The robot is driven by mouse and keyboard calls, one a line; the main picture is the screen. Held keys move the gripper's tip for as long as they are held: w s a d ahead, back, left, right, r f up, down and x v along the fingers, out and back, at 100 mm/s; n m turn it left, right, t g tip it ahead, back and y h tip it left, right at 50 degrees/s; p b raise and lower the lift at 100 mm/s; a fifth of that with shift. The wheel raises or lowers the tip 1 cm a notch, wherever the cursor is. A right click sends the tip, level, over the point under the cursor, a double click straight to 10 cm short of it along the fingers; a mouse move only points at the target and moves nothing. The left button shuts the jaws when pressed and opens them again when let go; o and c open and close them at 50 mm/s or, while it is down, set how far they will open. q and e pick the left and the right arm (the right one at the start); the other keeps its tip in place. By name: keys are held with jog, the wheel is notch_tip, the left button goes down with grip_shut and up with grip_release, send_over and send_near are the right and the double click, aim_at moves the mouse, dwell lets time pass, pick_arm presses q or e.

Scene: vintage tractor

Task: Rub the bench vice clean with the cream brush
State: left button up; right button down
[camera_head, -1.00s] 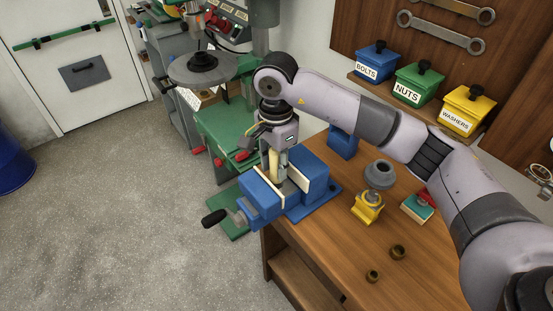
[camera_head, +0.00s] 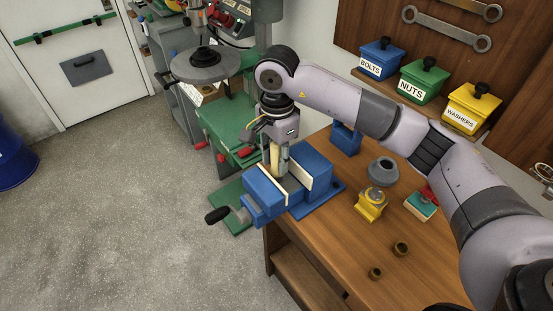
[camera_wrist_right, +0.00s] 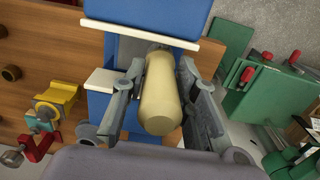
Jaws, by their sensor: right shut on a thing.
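The blue bench vice (camera_head: 312,168) with pale jaw faces stands at the left corner of the wooden bench. Its handle with a black knob points to the left. My right gripper (camera_head: 280,160) points down over the vice's jaws. It is shut on the cream brush (camera_head: 274,158), which is held upright. In the right wrist view the brush's rounded cream handle (camera_wrist_right: 162,95) lies between the fingers of the gripper (camera_wrist_right: 172,90), with the blue vice (camera_wrist_right: 150,18) behind it. The brush's lower end is hidden, so contact with the vice cannot be told. My left gripper is not in view.
On the bench (camera_head: 330,250) are a yellow item (camera_head: 370,207) with a grey round part above it, a green and red item (camera_head: 420,205) and two small brass rings. Blue, green and yellow bins (camera_head: 425,82) sit on a shelf behind. A green drill press (camera_head: 235,120) stands to the left.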

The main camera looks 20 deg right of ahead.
jog(key=r, duration=0.1)
jog(key=r+p, duration=0.1)
jog(key=r, duration=0.2)
jog(key=shift+s+d+r, duration=0.1)
jog(key=shift+s+r, duration=0.25)
jog(key=shift+s, duration=0.05)
jog(key=shift+r+p, duration=0.3)
jog(key=shift+r, duration=0.05)
jog(key=shift+w+r+p, duration=0.25)
jog(key=shift+r+p, duration=0.1)
jog(key=shift+r, duration=0.35)
jog(key=shift+s+r, duration=0.1)
jog(key=shift+r, duration=0.45)
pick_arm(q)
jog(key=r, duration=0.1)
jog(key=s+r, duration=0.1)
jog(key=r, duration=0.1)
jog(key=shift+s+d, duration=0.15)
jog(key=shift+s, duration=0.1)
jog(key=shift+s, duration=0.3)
pick_arm(e)
jog(key=shift+f, duration=0.1)
